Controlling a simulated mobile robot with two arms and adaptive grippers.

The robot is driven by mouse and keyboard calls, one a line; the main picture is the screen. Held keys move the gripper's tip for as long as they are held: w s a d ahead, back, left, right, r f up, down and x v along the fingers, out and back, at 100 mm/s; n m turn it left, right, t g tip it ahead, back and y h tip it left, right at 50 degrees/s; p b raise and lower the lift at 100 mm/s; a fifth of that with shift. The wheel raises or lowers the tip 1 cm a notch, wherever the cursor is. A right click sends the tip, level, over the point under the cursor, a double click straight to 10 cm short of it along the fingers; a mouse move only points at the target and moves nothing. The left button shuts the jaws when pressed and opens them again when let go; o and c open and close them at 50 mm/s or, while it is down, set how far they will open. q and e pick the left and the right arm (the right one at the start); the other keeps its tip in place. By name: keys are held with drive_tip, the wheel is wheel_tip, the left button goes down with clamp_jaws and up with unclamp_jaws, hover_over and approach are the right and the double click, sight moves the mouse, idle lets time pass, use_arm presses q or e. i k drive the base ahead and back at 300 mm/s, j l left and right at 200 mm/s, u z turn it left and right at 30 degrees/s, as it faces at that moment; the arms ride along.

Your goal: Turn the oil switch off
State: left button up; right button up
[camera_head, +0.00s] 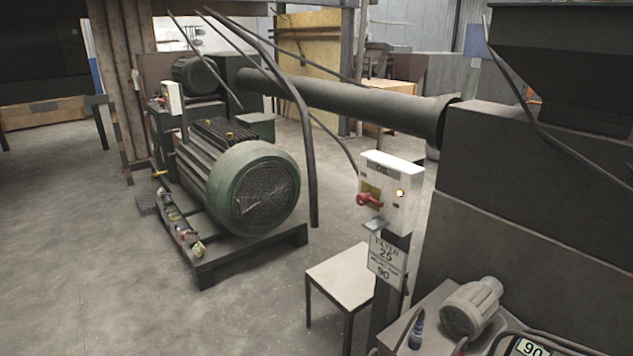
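The oil switch box (407,208) is a white box labelled "OIL" on a dark post, right of the middle in the head view. A red rotary handle (370,201) sits on a yellow plate at the left of its front face. The handle lies roughly sideways, with a slight tilt. A small amber lamp (400,193) to its right looks lit. Neither of my grippers is in view, and nothing touches the switch.
A sign (387,262) hangs on the post below the box. A small white-topped table (345,272) stands at its left. A green motor (252,190) is farther left. A large grey machine (530,210) fills the right. Open concrete floor (110,280) lies at front left.

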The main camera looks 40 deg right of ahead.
sight(363, 199)
drive_tip(key=i+j+z, duration=0.1)
drive_tip(key=i+z, duration=0.2)
drive_tip(key=i, duration=0.2)
drive_tip(key=i+j+z, duration=0.2)
drive_tip(key=i+z, duration=0.15)
drive_tip(key=i, duration=0.15)
drive_tip(key=i+j+z, duration=0.3)
drive_tip(key=i, duration=0.15)
